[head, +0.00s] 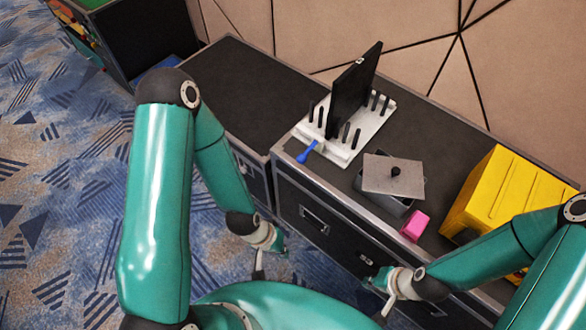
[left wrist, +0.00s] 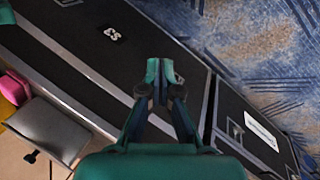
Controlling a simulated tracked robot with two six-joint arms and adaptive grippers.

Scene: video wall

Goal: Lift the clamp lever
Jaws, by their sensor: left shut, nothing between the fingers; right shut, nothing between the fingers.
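The blue clamp lever (head: 307,151) sticks out from the front left end of a white fixture (head: 345,143) on the black case top, slanting down toward the case's front edge. The fixture carries several black pegs and an upright black panel (head: 353,91). My left gripper (head: 259,272) is shut and empty, low in front of the cases, below and left of the lever and apart from it. In the left wrist view its fingertips (left wrist: 161,72) are together, and the lever does not show there. My right gripper (head: 384,306) is shut and empty, low near the case front.
A grey box with a loose-looking lid (head: 394,175) and black knob stands right of the fixture. A pink block (head: 415,226) and a yellow case (head: 510,205) are further right. The left case top (head: 245,95) is bare. A panelled wall (head: 400,40) stands behind.

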